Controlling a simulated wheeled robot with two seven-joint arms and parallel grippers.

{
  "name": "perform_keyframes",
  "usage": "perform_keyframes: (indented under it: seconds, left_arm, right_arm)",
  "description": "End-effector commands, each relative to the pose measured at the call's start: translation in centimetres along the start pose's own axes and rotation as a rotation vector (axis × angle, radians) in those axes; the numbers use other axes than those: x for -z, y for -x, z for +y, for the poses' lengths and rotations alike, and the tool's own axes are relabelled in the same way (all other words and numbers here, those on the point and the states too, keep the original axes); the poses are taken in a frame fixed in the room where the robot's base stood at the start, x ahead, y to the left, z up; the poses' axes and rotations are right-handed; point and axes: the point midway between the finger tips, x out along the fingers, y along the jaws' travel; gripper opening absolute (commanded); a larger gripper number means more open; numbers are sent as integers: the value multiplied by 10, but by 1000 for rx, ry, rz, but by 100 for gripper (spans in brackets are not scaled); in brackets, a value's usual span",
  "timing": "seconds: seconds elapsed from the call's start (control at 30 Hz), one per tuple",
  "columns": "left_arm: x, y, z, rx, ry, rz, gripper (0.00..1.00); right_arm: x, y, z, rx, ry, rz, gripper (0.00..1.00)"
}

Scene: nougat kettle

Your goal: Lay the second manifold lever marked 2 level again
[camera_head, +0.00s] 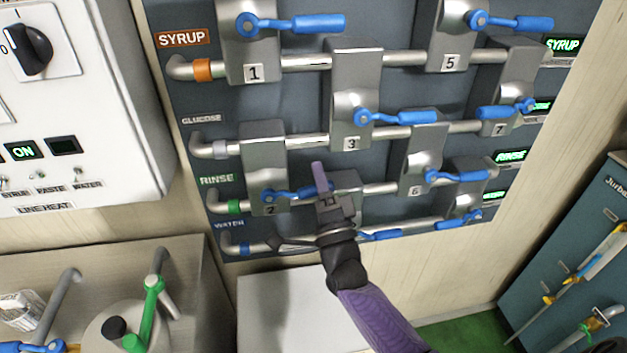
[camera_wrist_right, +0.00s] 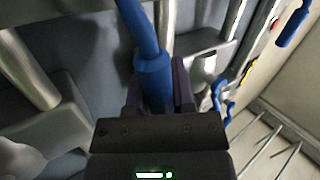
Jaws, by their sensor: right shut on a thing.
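The manifold lever marked 2 (camera_head: 282,194) is blue and sits on the grey valve block (camera_head: 264,160) labelled 2, on the RINSE pipe. From its pivot it runs right, roughly in line with the pipe, to my right gripper (camera_head: 320,180). My right gripper, with purple fingers, is shut on the blue lever handle (camera_wrist_right: 152,75), which lies between the fingers in the right wrist view. The gripper partly hides the handle's end and the block behind it. My left gripper is not in view.
Blue levers on neighbouring blocks stand close: lever 3 (camera_head: 400,118) above right, lever 6 (camera_head: 460,177) to the right. Another blue handle (camera_head: 382,235) lies low, just right of my wrist. A white control box (camera_head: 75,110) is at left, a counter with green-handled fitting (camera_head: 150,300) below.

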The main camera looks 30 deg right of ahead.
Motion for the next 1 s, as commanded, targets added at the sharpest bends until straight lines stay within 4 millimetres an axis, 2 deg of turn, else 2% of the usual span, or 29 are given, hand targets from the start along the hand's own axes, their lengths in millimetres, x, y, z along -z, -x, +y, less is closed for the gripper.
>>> perform_keyframes:
  seconds: [0.03,0.3,0.47,0.97,1.0]
  left_arm:
    - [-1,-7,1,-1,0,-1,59]
    - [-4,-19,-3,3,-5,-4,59]
    - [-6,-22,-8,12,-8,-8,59]
    - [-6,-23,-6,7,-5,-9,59]
    - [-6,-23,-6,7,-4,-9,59]
  right_arm:
    - [-2,5,7,-6,-22,13,0]
    - [-1,10,14,-6,-124,81,0]
    - [-1,11,16,-5,-152,100,0]
    - [-1,11,16,-5,-168,110,0]
    - [-1,11,16,-5,-168,110,37]
